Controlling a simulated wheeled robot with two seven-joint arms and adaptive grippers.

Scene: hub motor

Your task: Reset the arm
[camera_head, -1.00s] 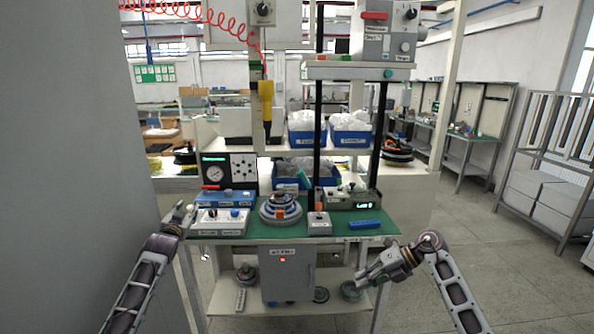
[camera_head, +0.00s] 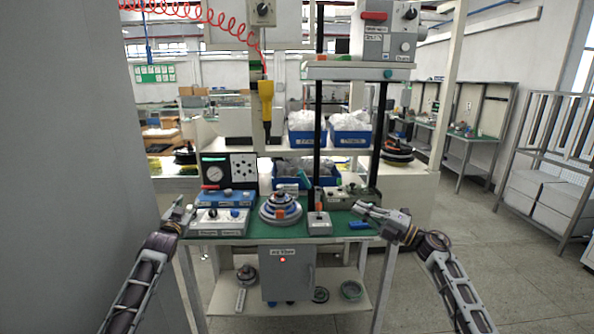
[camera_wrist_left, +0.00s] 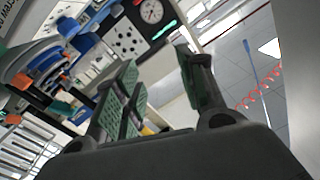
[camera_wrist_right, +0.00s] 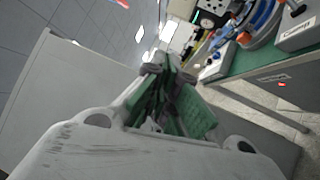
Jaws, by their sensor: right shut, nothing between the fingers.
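My left gripper (camera_head: 181,212) is at the left edge of the green bench top, beside the grey button box (camera_head: 219,222). In the left wrist view the two fingers of my left gripper (camera_wrist_left: 160,98) stand apart with nothing between them. My right gripper (camera_head: 362,209) is at the right front edge of the bench, level with the top. In the right wrist view the green finger pads of my right gripper (camera_wrist_right: 165,75) are together, with nothing held. The hub motor (camera_head: 281,208) sits on the bench middle, clear of both grippers.
A small switch box (camera_head: 319,223) and a blue piece (camera_head: 358,225) lie on the green bench top (camera_head: 262,231), the blue piece close to my right gripper. A lower shelf (camera_head: 228,293) holds parts. Open floor lies to the right.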

